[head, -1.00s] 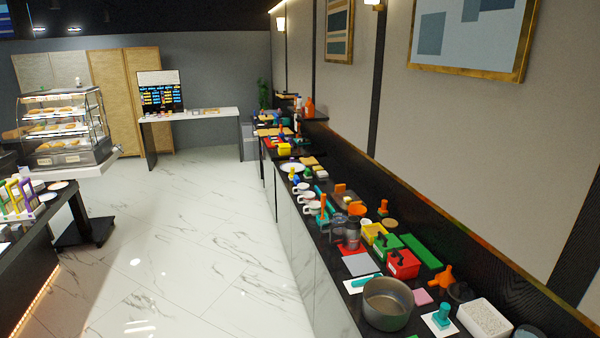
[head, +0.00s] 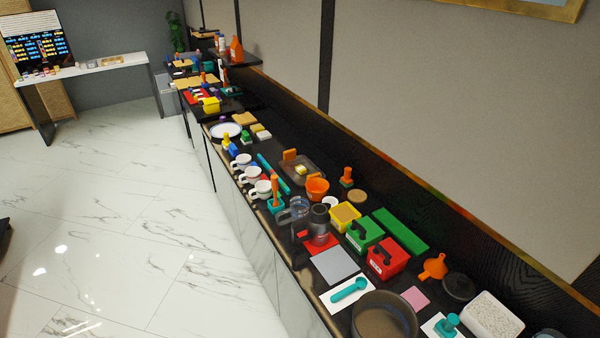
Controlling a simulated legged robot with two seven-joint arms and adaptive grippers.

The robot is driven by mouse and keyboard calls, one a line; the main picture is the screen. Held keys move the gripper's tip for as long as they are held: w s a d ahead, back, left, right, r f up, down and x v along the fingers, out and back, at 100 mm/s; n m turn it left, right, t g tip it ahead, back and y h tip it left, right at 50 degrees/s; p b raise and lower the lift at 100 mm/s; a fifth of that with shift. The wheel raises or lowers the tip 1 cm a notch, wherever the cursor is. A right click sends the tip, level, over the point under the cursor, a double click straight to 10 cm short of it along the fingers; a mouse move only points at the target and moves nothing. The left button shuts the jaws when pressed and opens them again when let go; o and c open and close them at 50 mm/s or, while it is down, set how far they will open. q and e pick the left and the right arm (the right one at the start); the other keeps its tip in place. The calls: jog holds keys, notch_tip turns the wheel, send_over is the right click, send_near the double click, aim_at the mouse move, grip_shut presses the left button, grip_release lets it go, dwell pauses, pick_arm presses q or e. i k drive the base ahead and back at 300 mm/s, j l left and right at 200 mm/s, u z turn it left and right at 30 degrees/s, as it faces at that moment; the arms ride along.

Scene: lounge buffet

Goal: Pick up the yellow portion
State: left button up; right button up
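Several yellow things show on the black counter, and I cannot tell for certain which is the yellow portion. A larger yellow box (head: 345,214) stands beside a green box (head: 365,233). Another yellow container (head: 211,104) is farther back, and a small yellow item (head: 227,140) stands near the white plate (head: 226,130). Neither of my grippers is in view.
The counter (head: 283,225) runs along the right wall and is crowded: white mugs (head: 260,190), a glass jug (head: 298,211), a red box (head: 386,258), and a large pot (head: 384,318) in front. The marble floor (head: 120,230) to the left is clear.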

aim_at(300, 169)
jog(key=i+j, duration=0.65)
jog(key=j, duration=0.15)
jog(key=i+j, duration=1.35)
jog(key=j, duration=0.25)
